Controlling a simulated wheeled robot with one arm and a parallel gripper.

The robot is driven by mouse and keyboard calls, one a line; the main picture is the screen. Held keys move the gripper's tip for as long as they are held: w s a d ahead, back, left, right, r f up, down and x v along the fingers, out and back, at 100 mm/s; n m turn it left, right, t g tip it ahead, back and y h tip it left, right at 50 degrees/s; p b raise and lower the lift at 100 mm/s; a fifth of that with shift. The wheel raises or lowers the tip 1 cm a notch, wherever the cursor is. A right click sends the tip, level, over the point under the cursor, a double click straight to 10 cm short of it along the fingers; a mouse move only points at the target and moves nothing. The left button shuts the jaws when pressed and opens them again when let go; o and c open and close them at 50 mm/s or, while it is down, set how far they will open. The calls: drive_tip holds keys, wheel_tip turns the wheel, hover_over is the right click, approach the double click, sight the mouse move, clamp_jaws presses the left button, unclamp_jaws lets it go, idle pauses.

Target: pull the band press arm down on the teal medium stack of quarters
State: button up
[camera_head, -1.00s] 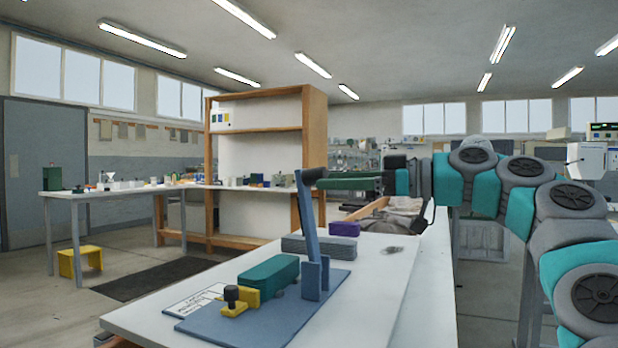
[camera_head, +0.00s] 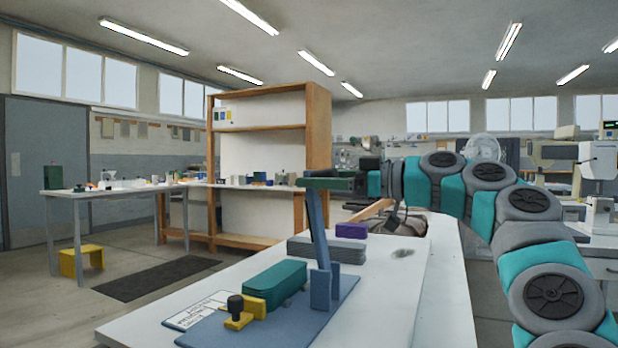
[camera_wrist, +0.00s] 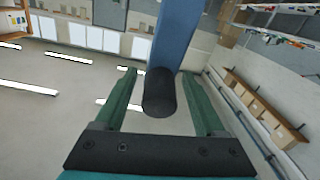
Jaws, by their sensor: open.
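The blue press arm (camera_head: 316,225) stands raised, leaning slightly left, on the blue base plate (camera_head: 285,322). A teal rounded stack (camera_head: 274,283) lies on the plate left of the arm's foot, beside a yellow block (camera_head: 238,318) with a black knob (camera_head: 235,302). My gripper (camera_head: 304,181) is at the arm's top end and covers it in the head view. In the wrist view my gripper (camera_wrist: 158,74) is open, its green fingers on either side of the arm's black handle (camera_wrist: 159,94), with gaps visible on both sides.
Grey slabs (camera_head: 327,250) and a purple block (camera_head: 352,230) lie on the white table (camera_head: 420,270) behind the press. A printed card (camera_head: 198,311) lies at the plate's left edge. A wooden shelf (camera_head: 318,150) stands farther back. The table's right part is mostly clear.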

drive_tip(key=shift+x, duration=1)
clamp_jaws()
idle(0.7)
